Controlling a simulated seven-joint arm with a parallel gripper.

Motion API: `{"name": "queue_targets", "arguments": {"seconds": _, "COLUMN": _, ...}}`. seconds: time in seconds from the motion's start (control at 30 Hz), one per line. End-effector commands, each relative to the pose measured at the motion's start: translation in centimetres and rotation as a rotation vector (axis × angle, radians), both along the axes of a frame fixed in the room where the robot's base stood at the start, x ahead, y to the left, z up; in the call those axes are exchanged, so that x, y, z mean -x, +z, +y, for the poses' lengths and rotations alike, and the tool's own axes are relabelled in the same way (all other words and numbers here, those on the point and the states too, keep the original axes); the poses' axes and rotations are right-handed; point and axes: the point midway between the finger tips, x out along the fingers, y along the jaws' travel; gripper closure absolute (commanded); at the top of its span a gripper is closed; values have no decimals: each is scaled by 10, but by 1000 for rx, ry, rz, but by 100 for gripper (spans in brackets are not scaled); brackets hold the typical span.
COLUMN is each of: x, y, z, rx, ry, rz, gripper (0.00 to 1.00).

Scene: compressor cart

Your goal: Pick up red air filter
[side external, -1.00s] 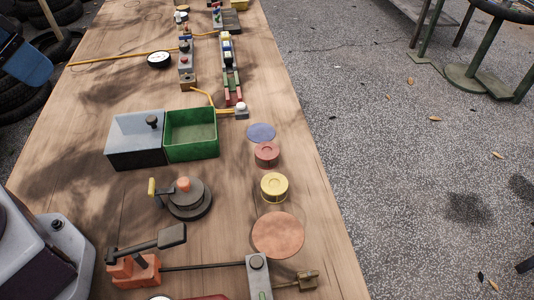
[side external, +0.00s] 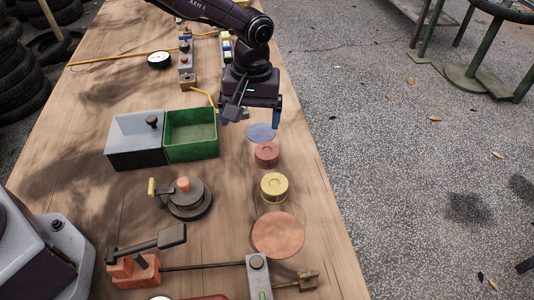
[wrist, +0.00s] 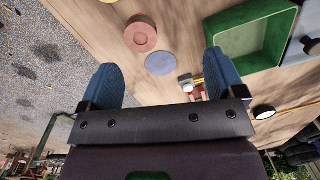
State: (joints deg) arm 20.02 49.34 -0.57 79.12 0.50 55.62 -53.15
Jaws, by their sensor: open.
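The red air filter (side external: 267,154) is a short round canister standing on the wooden table, between a blue disc and a yellow canister. It also shows in the wrist view (wrist: 140,36), at the top, a little beyond my fingertips. My gripper (side external: 250,114) is open and empty, with blue fingers spread apart. It hangs above the table on the far side of the red filter, near the blue disc (side external: 261,132). In the wrist view the blue disc lies between my fingers. Nothing is between the fingers and the red filter is not touched.
A yellow canister (side external: 274,186) stands close on the near side of the red filter. A green open box (side external: 191,149) with a grey lidded part (side external: 136,140) is to the left. An orange disc (side external: 278,235) lies nearer. The table's right edge is close by.

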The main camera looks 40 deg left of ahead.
Motion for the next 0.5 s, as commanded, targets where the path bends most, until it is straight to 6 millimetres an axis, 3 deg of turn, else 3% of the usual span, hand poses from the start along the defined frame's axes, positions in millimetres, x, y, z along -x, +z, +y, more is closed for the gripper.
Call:
{"name": "queue_targets", "arguments": {"seconds": 0.07, "x": -16, "y": -9, "z": -9, "rx": -1, "ry": 122, "rz": -21, "gripper": 12}}
{"name": "queue_targets", "arguments": {"seconds": 0.2, "x": -35, "y": 8, "z": -15, "rx": 17, "ry": 298, "rz": -74, "gripper": 12}}
{"name": "queue_targets", "arguments": {"seconds": 0.37, "x": -34, "y": 6, "z": -15, "rx": 10, "ry": 405, "rz": -70, "gripper": 12}}
{"name": "queue_targets", "arguments": {"seconds": 0.5, "x": -34, "y": -13, "z": -14, "rx": 8, "ry": 419, "rz": -67, "gripper": 12}}
